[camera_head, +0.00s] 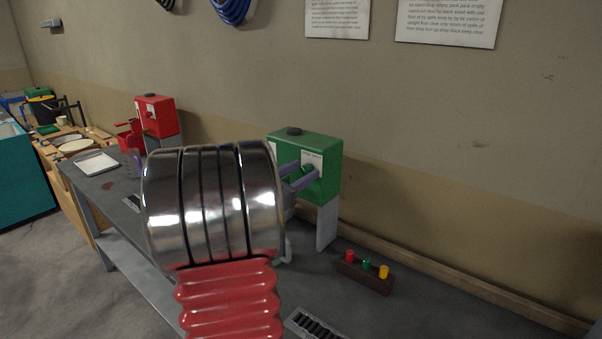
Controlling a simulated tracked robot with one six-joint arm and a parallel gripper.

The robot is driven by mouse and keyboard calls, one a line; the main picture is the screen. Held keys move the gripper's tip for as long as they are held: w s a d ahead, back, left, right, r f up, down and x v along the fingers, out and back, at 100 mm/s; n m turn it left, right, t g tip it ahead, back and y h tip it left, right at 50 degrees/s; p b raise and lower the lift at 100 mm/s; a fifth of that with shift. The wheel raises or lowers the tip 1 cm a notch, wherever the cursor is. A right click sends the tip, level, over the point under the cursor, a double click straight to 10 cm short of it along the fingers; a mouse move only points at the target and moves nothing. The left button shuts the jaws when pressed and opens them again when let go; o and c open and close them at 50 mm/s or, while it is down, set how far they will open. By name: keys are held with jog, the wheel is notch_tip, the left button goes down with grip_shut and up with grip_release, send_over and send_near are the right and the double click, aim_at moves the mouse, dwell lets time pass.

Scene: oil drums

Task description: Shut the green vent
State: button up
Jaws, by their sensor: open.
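The green box-shaped drum (322,152) stands on grey supports at the middle of the bench. It has a dark round cap (294,131) on top and a white-labelled front with a green knob (308,169). I cannot tell which of these is the vent, or whether it is open. My gripper (304,175) is open at the drum's front, its two purple-grey fingers apart, one either side of the green knob in the picture. I cannot tell whether they touch it. My chrome and red arm hides the drum's lower left.
A dark block (364,278) with red, green and yellow pegs sits right of the drum. A dark slotted grate (315,325) lies at the front. A red drum (155,117) and a white tray (96,163) stand further left. The wall is close behind.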

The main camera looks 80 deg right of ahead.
jog(key=shift+c, duration=0.4)
jog(key=c, duration=1)
jog(key=shift+o, duration=0.2)
jog(key=shift+m, duration=0.5)
jog(key=m, duration=0.3)
jog(key=shift+s, duration=0.1)
jog(key=m, duration=0.5)
jog(key=shift+f, duration=0.1)
jog(key=m, duration=0.4)
jog(key=shift+s+a+f+m, duration=0.1)
jog(key=shift+f+m, duration=0.05)
jog(key=shift+m, duration=0.15)
jog(key=shift+f+m, duration=0.2)
jog(key=shift+m, duration=2.1)
